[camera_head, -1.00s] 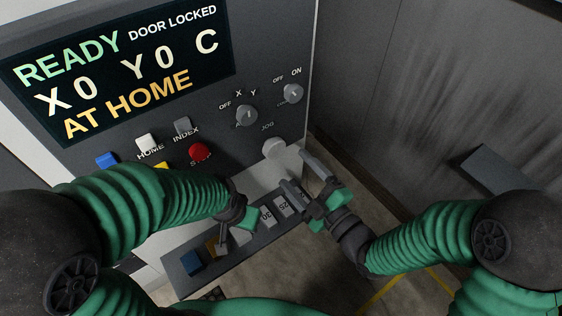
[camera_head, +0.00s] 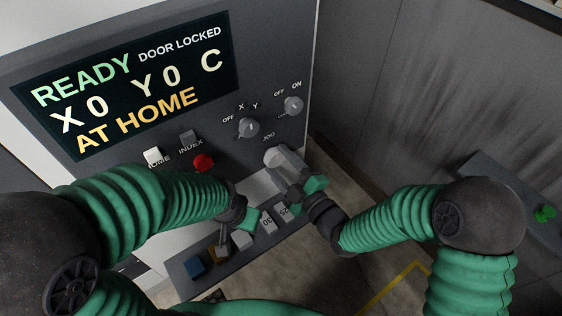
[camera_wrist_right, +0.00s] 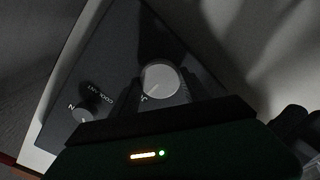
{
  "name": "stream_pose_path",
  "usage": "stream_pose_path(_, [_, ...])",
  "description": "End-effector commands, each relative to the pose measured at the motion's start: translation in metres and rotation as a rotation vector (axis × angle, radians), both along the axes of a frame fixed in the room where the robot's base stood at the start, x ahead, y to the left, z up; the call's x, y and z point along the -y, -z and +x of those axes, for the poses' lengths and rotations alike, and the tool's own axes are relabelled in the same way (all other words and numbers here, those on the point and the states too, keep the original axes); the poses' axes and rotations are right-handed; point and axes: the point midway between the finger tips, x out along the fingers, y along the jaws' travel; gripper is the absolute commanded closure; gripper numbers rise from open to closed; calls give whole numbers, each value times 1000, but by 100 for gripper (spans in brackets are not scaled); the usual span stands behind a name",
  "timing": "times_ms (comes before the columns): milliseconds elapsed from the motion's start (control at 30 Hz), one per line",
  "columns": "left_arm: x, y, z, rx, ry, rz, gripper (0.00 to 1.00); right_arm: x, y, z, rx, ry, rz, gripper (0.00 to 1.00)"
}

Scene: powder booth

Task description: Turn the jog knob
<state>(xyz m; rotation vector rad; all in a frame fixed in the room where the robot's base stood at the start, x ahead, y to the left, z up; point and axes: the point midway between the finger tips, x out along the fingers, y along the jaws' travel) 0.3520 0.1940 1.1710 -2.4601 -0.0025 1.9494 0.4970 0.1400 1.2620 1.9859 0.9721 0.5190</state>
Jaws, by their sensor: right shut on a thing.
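The jog knob (camera_head: 274,156) is a pale round knob at the lower right of the dark control panel, under the label JOG. In the right wrist view the knob (camera_wrist_right: 160,82) sits between my fingers. My right gripper (camera_head: 285,168) is at the knob and shut on it; its fingers partly cover the knob in the head view. My left gripper (camera_head: 222,236) hangs over the shelf below the panel, near a grey block; its jaws are too small and dark to read.
The screen (camera_head: 130,85) reads READY, DOOR LOCKED, X0 Y0 C, AT HOME. A red stop button (camera_head: 203,162) and two selector knobs (camera_head: 248,128) are close by. The shelf (camera_head: 190,285) holds several blocks. A grey wall stands at the right.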

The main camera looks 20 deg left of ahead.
Motion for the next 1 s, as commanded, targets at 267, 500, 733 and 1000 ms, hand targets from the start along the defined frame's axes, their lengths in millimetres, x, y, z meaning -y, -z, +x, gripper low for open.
stream_pose_path(267, [0, 0, 0, 0, -1, 0, 64, 1, -1, 2, 0, 4, 4, 87])
stream_pose_path(500, [0, 6, 0, 0, 0, 0, 64, 1, 0, 2, -40, 3, 38, 87])
stream_pose_path(733, [0, 17, 0, 0, 0, 0, 64, 1, 0, 3, -151, 2, 126, 87])
stream_pose_path(1000, [0, 31, 0, 0, 0, 0, 64, 1, -1, 4, -345, 3, 280, 87])
